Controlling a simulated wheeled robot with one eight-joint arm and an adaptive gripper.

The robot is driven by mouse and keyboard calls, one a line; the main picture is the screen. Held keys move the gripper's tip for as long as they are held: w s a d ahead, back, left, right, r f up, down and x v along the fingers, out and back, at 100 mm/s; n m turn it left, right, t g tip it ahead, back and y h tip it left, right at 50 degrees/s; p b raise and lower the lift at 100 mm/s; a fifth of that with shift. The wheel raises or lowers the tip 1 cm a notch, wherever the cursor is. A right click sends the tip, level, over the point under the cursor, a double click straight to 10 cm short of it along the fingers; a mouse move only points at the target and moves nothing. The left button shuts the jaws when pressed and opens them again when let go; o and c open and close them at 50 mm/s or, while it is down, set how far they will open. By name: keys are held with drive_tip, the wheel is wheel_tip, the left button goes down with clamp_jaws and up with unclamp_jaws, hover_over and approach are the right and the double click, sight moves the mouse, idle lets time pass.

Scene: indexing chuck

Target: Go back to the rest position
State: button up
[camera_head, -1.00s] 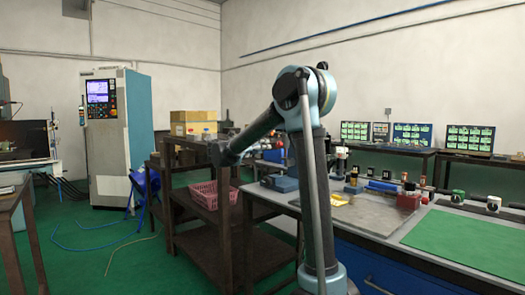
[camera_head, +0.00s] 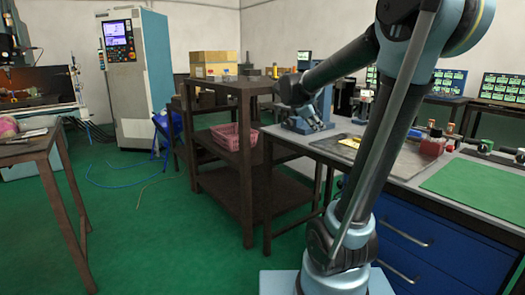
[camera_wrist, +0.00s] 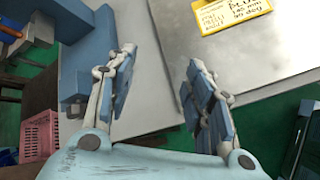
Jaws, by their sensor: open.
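My gripper (camera_head: 312,122) is at the end of my blue and dark grey arm, above the left end of the grey workbench (camera_head: 335,127). In the wrist view its two blue-padded fingers (camera_wrist: 160,75) are spread apart with nothing between them. Below and between them are the bench's edge and the green floor.
A brown shelf rack (camera_head: 246,130) with a pink basket (camera_head: 228,136) stands left of the bench. A yellow card (camera_wrist: 232,12) lies on the bench top. A machine cabinet (camera_head: 126,80) stands at the back. Green floor is open at left.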

drive_tip(key=s+a+f+m+g+y, duration=0.1)
drive_tip(key=s+f+m, duration=0.4)
drive_tip(key=s, duration=0.6)
drive_tip(key=s+a+f+m+g+y, duration=0.1)
drive_tip(key=s+f+m+y, duration=0.3)
drive_tip(key=s+f, duration=0.6)
drive_tip(key=s+a+f+m+g+y, duration=0.1)
drive_tip(key=s+f+m+g+y, duration=0.1)
drive_tip(key=s+f+m, duration=0.5)
drive_tip(key=s+m, duration=0.1)
drive_tip(key=s, duration=0.4)
drive_tip(key=shift+s+f+g, duration=0.15)
drive_tip(key=shift+f+g, duration=0.25)
drive_tip(key=shift+a, duration=0.1)
drive_tip(key=shift+w+f, duration=0.2)
drive_tip(key=shift+w, duration=0.25)
